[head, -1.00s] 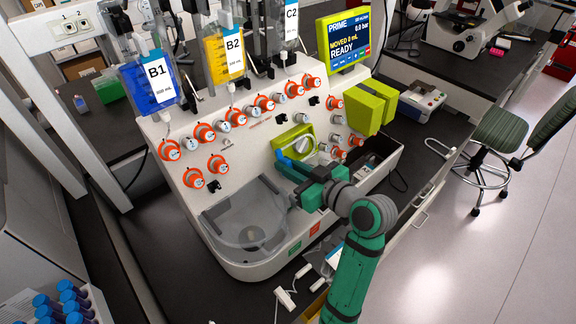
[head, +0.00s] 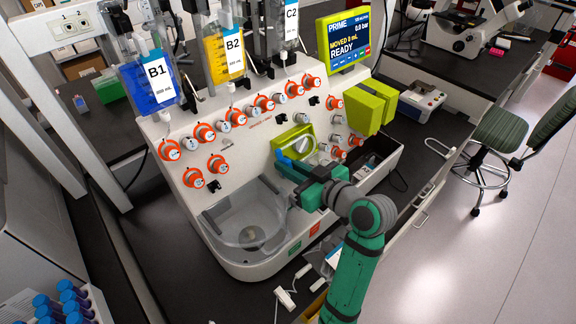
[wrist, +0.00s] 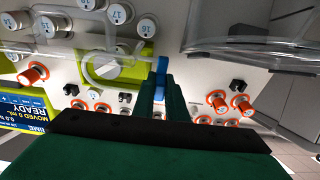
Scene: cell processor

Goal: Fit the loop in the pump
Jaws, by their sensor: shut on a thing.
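The pump (head: 280,142) is a lime-green housing with a pale round rotor on the machine's sloped white front. It also shows in the wrist view (wrist: 140,50), at the upper left of my gripper. My gripper (head: 286,160) is at the lower edge of the pump. In the wrist view its green fingers (wrist: 161,84) are shut on a blue piece (wrist: 162,66), which looks like the grip of the loop. Clear curved tubing, apparently the loop (wrist: 46,24), shows faintly at the upper left of the wrist view. I cannot tell whether it sits around the rotor.
Orange-ringed knobs (head: 265,102) and grey numbered knobs surround the pump. A clear round bowl (head: 245,215) is set in the machine to the left of my gripper. Lime-green blocks (head: 364,110) stick out at the right, below the screen (head: 343,40).

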